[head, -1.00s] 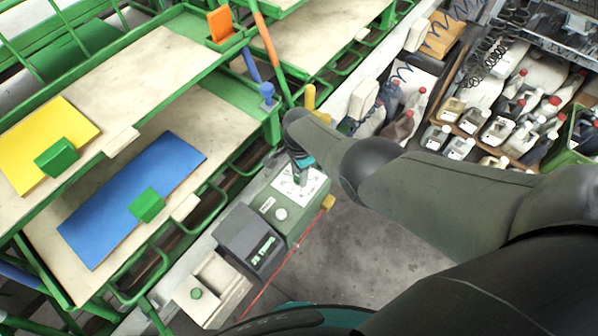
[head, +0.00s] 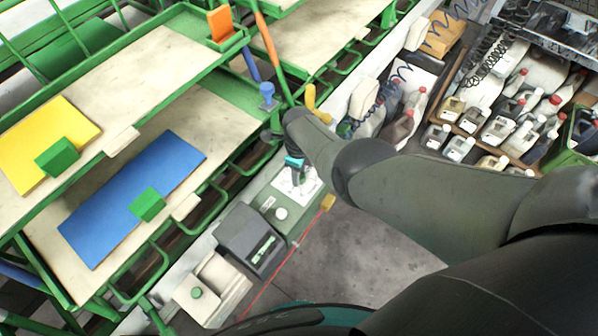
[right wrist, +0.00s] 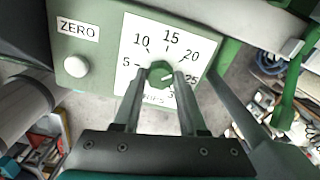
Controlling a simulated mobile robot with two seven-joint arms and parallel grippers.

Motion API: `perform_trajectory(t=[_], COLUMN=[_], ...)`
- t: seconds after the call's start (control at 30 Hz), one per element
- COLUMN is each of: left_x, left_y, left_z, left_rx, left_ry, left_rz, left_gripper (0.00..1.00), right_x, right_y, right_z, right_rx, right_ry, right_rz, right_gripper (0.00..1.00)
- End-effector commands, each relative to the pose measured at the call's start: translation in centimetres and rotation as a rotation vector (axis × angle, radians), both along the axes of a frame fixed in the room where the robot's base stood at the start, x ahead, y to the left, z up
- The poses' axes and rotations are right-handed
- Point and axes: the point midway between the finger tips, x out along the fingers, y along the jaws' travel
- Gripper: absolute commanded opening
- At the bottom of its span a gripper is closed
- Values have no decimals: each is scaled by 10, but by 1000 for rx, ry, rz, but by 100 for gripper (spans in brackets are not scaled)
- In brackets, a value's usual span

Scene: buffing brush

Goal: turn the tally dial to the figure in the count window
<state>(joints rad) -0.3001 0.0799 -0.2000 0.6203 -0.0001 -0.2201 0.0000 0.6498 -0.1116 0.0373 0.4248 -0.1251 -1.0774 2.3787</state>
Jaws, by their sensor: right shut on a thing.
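The tally dial is a small green knob (right wrist: 160,73) on a white scale plate (right wrist: 190,45), marked 5, 10, 15, 20, 25 and a partly hidden figure. My right gripper (right wrist: 162,80) is shut on the knob, one finger on each side. A light mark on the knob faces right, roughly between 20 and 25; its exact setting is hard to tell. In the head view my right gripper (head: 297,178) points down at the plate. The count window (head: 263,247) is a lit display on a dark grey box; its figure is too small to read surely. My left gripper is out of view.
A white button (right wrist: 75,66) beside a ZERO label sits left of the dial. A cream box with a green button (head: 197,293) stands near the display. Green racks (head: 160,60) with yellow and blue boards fill the left. Bottles (head: 500,125) stand at right; bare floor lies between.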

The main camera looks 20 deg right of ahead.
Motion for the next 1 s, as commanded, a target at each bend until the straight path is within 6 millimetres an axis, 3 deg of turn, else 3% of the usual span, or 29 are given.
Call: perform_trajectory(t=[0.5, 1.0], left_x=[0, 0], left_y=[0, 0], left_z=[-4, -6], left_rx=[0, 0], left_ry=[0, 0], left_rz=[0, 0], left_gripper=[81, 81], right_x=[1, 1], right_y=[-3, -3], right_z=[1, 1], right_rx=[-6, -9], right_ry=[-2, -2], right_rz=[-451, -639], right_gripper=[0, 0])
